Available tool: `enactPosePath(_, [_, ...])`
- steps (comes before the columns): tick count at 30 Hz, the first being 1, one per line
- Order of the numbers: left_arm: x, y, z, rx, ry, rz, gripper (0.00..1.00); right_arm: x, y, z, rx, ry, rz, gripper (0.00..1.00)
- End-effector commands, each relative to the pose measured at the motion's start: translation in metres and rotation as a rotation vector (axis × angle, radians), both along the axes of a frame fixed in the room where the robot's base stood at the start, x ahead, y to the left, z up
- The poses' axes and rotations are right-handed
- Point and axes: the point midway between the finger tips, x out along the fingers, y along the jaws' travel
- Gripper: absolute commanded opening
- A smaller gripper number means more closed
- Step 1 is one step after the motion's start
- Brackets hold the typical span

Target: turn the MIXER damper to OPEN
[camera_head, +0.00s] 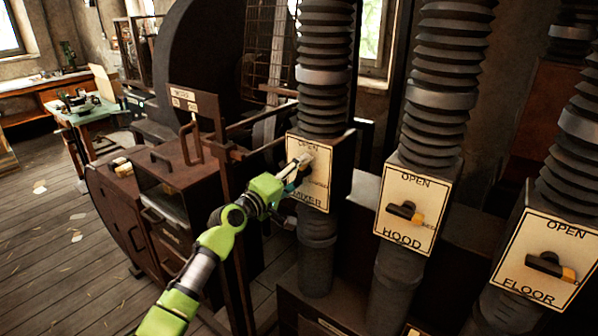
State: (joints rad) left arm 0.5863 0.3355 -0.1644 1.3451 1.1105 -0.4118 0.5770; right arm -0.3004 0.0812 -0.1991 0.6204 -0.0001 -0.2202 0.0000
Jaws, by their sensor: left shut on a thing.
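The MIXER damper plate (321,163) is a cream panel on the leftmost duct, with OPEN at its top and MIXER at its bottom. My left gripper (301,166) is at the middle of this plate, at the end of the green and grey arm from the lower left. It is shut on the MIXER damper handle. The gripper covers most of the handle, so I cannot tell which way it points. My right gripper is not in view.
The HOOD damper (406,212) and the FLOOR damper (547,264) stand to the right, their yellow-tipped handles pointing right. Ribbed ducts rise above all the plates. A brown machine cabinet (165,200) stands left of the arm. Wooden floor (60,240) is open at the far left.

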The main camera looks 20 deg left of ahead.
Motion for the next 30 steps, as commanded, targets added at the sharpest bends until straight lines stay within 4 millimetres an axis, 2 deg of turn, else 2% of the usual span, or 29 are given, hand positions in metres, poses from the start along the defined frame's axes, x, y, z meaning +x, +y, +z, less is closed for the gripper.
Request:
enactPosePath(12, [0.0001, 0.0004, -0.0013, -0.247, 0.091, 0.0, 0.36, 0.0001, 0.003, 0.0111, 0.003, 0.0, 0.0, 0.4])
enactPosePath(30, [0.0001, 0.0006, -0.0025, -0.315, 0.116, 0.0, 0.36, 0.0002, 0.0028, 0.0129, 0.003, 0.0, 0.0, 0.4])
